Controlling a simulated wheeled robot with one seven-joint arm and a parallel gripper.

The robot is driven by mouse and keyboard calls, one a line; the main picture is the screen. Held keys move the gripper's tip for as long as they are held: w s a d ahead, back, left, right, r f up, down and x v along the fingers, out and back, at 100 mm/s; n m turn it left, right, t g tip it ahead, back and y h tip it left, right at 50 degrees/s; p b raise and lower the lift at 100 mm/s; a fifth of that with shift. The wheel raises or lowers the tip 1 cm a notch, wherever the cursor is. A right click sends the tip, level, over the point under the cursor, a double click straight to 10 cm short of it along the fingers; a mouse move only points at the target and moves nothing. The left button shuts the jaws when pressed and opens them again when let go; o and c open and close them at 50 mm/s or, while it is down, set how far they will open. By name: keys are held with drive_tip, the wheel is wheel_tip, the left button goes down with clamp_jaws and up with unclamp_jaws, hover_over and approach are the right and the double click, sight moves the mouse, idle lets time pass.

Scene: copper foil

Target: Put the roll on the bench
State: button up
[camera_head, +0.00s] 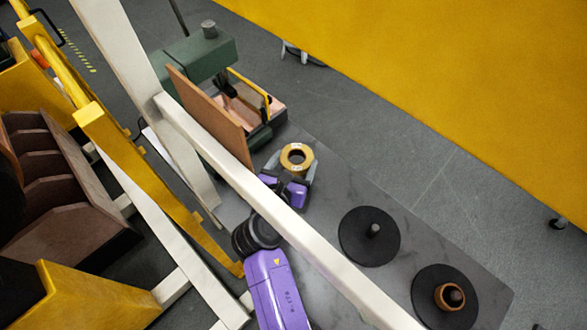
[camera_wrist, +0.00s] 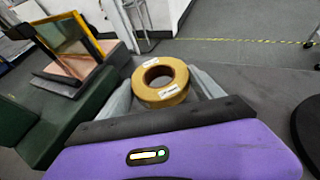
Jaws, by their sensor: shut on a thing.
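The roll is a tan-yellow ring (camera_head: 297,168) with small white labels, in the middle of the head view. My gripper (camera_head: 296,172) is shut on it, with one grey finger on each side. In the wrist view, the roll (camera_wrist: 160,96) sits between the fingers of my gripper (camera_wrist: 163,88), its hole facing up. The bench has a grey marbled top (camera_head: 330,195), seen below and right of the roll in the head view. I cannot tell how far the roll is above it. A pale beam hides part of my arm and the bench.
Two black discs with posts (camera_head: 360,237) (camera_head: 440,318) stand on the bench's right part; one bears a copper-coloured ring (camera_head: 441,296). A green machine with a brown panel (camera_head: 205,110) stands at the upper left end. Bare top lies between the roll and the discs.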

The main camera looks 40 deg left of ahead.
drive_tip(key=shift+s+f, duration=0.15)
drive_tip(key=shift+f, duration=1.5)
drive_tip(key=shift+f, duration=0.15)
drive_tip(key=o, duration=1.4)
drive_tip(key=shift+s+d+r, duration=0.1)
drive_tip(key=shift+s+r, duration=0.05)
drive_tip(key=shift+r, duration=0.1)
drive_tip(key=v, duration=1.1)
drive_tip(key=shift+s+d+r, duration=0.1)
drive_tip(key=shift+s+d, duration=0.1)
drive_tip(key=shift+s, duration=0.05)
